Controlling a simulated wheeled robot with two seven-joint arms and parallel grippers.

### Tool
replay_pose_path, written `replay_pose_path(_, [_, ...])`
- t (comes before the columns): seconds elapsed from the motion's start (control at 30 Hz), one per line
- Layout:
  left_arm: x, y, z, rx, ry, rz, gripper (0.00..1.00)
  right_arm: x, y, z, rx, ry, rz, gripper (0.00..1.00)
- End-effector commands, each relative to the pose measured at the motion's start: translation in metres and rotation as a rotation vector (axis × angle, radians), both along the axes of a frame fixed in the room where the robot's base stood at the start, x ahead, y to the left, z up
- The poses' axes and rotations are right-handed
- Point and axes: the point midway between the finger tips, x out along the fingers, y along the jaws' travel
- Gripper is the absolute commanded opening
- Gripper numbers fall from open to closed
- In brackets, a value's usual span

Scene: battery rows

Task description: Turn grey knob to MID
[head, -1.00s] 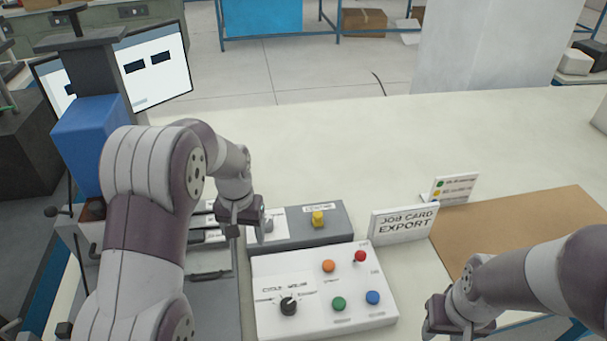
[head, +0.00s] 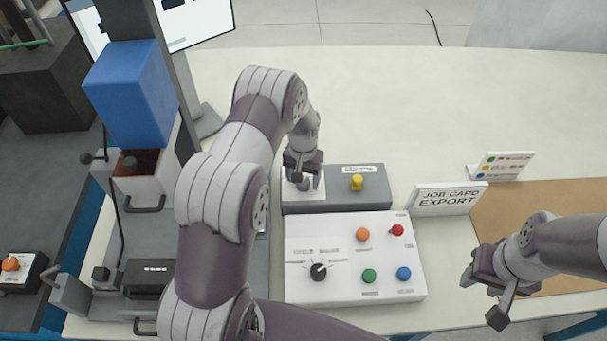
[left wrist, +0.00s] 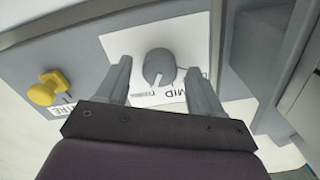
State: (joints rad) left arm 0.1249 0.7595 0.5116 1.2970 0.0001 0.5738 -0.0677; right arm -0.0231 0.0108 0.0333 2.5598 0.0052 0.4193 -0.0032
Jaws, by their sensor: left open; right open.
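The grey knob (left wrist: 158,66) sits on a white label plate on a grey box (head: 335,206). In the left wrist view a pale mark on the knob points down the picture, near printed text reading MID (left wrist: 173,92). My left gripper (left wrist: 158,68) is open, one finger on each side of the knob, with visible gaps. In the head view my left gripper (head: 303,165) is over the box's left part and partly covers the knob (head: 304,184). My right gripper (head: 483,297) is open and empty, right of the white panel.
A yellow knob (head: 357,182) stands on the same box, to the right. In front is a white panel (head: 300,290) with a black dial and coloured buttons. The table behind is clear.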

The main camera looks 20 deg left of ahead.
Motion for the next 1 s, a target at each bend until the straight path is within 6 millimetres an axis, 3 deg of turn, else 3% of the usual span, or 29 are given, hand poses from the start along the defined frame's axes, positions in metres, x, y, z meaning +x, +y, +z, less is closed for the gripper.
replay_pose_path(0.27, [0.0001,0.0,-0.0032,0.0,-0.001,0.0,0.67,-0.0001,0.0,0.0003,0.0,0.0,0.0,0.43])
replay_pose_path(0.43, [0.0001,0.0,-0.003,0.0,-0.001,0.0,0.15,-0.0001,0.0,0.0003,0.0,0.0,0.0,0.43])
replay_pose_path(0.47, [0.0001,0.0,-0.0029,0.0,-0.001,0.0,0.11,-0.0001,0.0,0.0003,0.0,0.0,0.0,0.43])
replay_pose_path(0.77, [0.0,0.0,-0.0031,0.0,0.0,0.031,0.11,-0.0001,0.0,-0.0012,0.0,0.0,0.0,0.43])
replay_pose_path(1.0, [-0.0001,0.0001,-0.0037,0.0,0.001,0.166,0.11,-0.0001,0.0,-0.0064,0.0,0.0,0.0,0.43])
